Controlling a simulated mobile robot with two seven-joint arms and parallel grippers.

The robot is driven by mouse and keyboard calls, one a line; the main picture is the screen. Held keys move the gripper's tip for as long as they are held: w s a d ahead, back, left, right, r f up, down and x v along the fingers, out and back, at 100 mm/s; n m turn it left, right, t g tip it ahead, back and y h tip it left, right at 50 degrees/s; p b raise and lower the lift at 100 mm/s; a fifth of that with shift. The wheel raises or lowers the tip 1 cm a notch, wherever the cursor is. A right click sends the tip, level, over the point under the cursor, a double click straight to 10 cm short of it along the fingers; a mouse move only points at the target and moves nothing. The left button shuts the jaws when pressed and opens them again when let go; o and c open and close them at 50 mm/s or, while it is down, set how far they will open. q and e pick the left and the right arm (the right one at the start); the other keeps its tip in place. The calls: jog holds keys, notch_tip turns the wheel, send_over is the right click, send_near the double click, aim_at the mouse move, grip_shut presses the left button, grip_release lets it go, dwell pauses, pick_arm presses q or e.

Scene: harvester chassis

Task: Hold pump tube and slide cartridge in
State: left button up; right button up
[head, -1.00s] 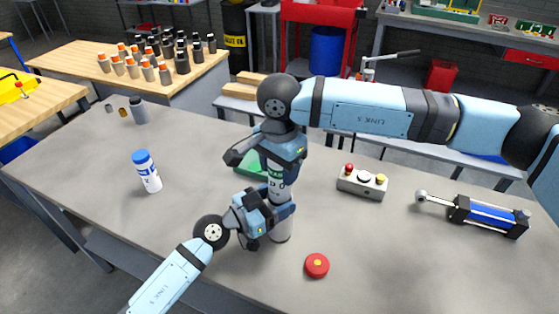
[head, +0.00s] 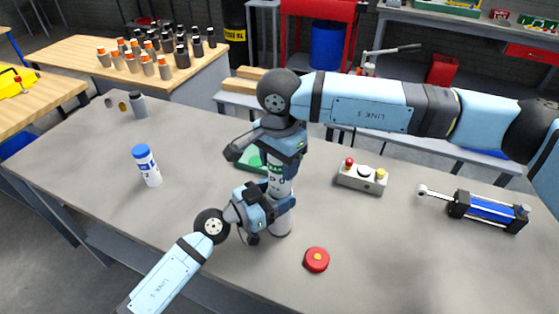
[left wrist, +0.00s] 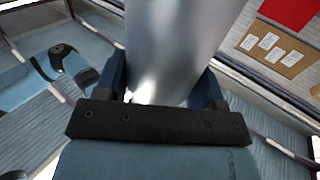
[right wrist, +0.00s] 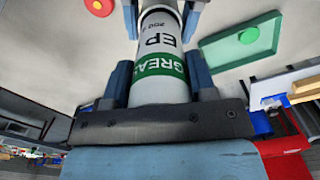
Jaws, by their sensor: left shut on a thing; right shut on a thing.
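My left gripper (head: 272,210) is shut on the grey metal pump tube (head: 281,225), which stands upright near the table's front edge. The tube also fills the middle of the left wrist view (left wrist: 180,45). My right gripper (head: 275,150) is above, shut on the white grease cartridge (head: 277,172) with a green band. The cartridge lettering shows between the fingers in the right wrist view (right wrist: 160,70). The cartridge is upright, in line above the tube.
A red cap (head: 317,260) lies right of the tube. A button box (head: 361,176) and a blue cylinder (head: 490,210) lie farther right. A white bottle with a blue cap (head: 147,167) stands left. A green tray (head: 254,161) is behind my right gripper.

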jog(key=shift+f, duration=2.65)
dwell(3.5)
